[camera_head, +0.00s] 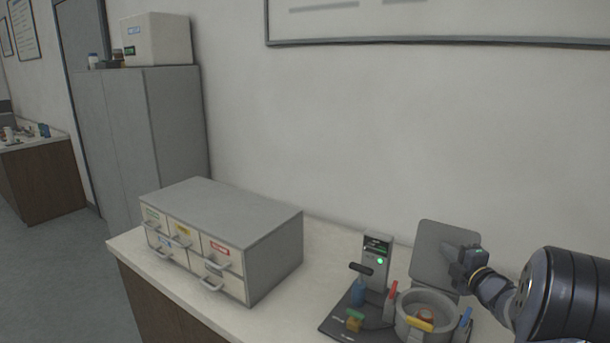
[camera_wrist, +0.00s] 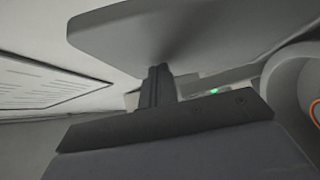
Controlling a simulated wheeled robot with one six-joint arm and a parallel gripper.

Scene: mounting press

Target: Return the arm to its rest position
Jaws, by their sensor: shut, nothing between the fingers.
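My gripper (camera_head: 458,262) is at the right of the head view, just in front of the raised grey lid plate (camera_head: 433,240) of the mounting press. In the wrist view the shut fingers (camera_wrist: 157,85) stand together with nothing between them. Their tips are close to the flat grey plate (camera_wrist: 165,25); I cannot tell whether they touch it. The press's round chamber (camera_head: 428,302) is open below my gripper, with an orange-red ring inside. Its rim also shows at the right of the wrist view (camera_wrist: 290,85).
The press's control post (camera_head: 376,262) with a lit green light stands left of the lid. Small coloured levers surround the chamber. A grey drawer unit (camera_head: 225,235) sits left on the counter (camera_head: 315,285). Bare counter lies between the drawer unit and the press.

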